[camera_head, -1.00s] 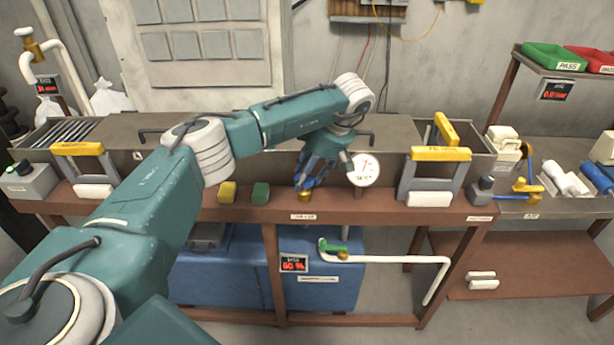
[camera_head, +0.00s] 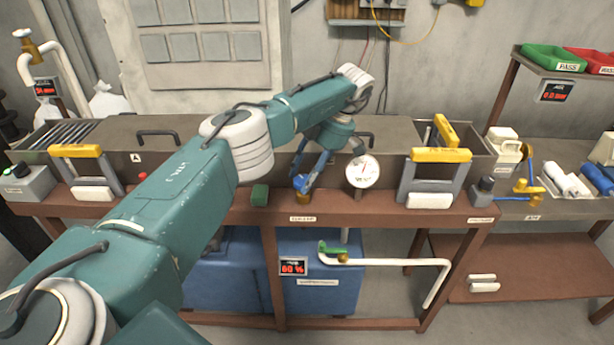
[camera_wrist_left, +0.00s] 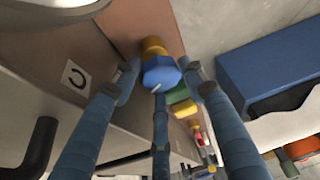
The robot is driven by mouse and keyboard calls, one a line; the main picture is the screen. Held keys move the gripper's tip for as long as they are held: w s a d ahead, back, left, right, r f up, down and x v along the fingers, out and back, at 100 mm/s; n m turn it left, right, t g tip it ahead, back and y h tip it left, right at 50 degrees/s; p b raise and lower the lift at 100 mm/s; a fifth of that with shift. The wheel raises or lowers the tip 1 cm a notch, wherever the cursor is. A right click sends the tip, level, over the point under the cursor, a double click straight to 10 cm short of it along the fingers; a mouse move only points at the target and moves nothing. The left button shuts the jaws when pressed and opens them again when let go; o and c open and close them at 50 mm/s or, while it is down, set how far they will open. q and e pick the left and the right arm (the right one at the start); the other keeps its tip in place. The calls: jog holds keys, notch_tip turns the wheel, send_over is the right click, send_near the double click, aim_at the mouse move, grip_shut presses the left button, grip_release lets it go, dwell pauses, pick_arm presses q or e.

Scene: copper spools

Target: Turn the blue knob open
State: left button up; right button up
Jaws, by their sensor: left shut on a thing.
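The blue knob (camera_head: 300,183) sits on a brass valve body at the front edge of the brown bench, left of the round white gauge (camera_head: 362,171). In the left wrist view, the blue knob (camera_wrist_left: 160,73) is large, with a pale line on its face and the brass stem behind it. My left gripper (camera_head: 305,177) comes down onto the knob in the head view. In the wrist view, my left gripper's (camera_wrist_left: 162,80) blue fingers surround the knob and are shut on it. The knob's exact turn angle is hard to read. My right gripper is not in view.
A green block (camera_head: 260,195) lies on the bench left of the knob. A long metal tank runs behind it, with yellow-topped handles (camera_head: 440,155) to the right. A white pipe with a green valve handle (camera_head: 330,248) and a blue tank (camera_head: 230,285) are below.

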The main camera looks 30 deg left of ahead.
pick_arm(q)
jog(key=shift+a+r, duration=0.15)
jog(key=shift+a, duration=0.05)
jog(key=o, duration=1.1)
jog(key=shift+s, duration=0.15)
jog(key=shift+o, duration=0.2)
jog(key=shift+d+r, duration=0.1)
jog(key=v, duration=0.7)
jog(key=shift+r, duration=0.1)
